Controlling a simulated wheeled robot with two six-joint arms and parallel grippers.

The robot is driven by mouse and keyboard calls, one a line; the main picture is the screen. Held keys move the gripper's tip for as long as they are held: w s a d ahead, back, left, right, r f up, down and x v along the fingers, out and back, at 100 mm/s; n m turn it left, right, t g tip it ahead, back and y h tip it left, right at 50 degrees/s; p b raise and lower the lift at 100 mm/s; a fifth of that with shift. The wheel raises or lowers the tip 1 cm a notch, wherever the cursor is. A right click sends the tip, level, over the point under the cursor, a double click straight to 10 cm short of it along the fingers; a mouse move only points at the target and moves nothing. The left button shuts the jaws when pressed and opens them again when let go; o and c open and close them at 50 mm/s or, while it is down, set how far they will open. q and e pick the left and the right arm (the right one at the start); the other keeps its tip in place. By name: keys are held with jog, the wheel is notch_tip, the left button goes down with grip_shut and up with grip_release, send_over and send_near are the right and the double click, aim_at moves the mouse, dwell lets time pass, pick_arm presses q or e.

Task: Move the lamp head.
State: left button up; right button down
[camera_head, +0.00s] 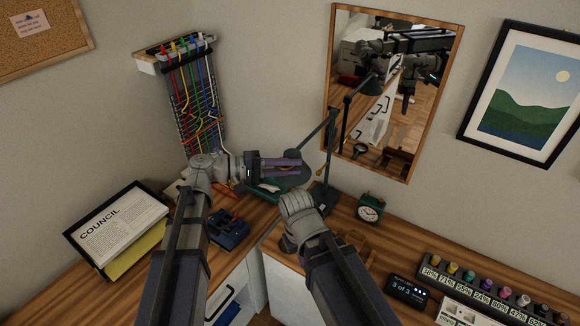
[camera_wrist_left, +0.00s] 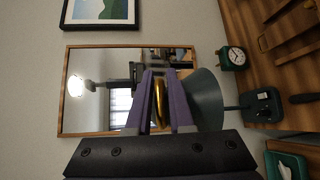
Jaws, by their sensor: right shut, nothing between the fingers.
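The dark green desk lamp has its base (camera_head: 322,200) on the desk corner and a jointed arm (camera_head: 331,145) rising beside the mirror. Its lamp head shows as a dark green shade (camera_wrist_left: 208,98) in the left wrist view. A gold ring-like part (camera_wrist_left: 158,103) is at the shade's near side. My left gripper (camera_head: 298,165) is at the lamp head, its purple fingers (camera_wrist_left: 164,75) apart on either side of the gold part; I see a small gap there. My right gripper (camera_head: 289,246) is low in front of the lamp, shut and empty, mostly hidden by its wrist.
The framed mirror (camera_head: 416,158) hangs behind. A cable panel (camera_head: 190,95) is on the left wall.

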pick_arm(q)
grip_shut()
dwell(1.0)
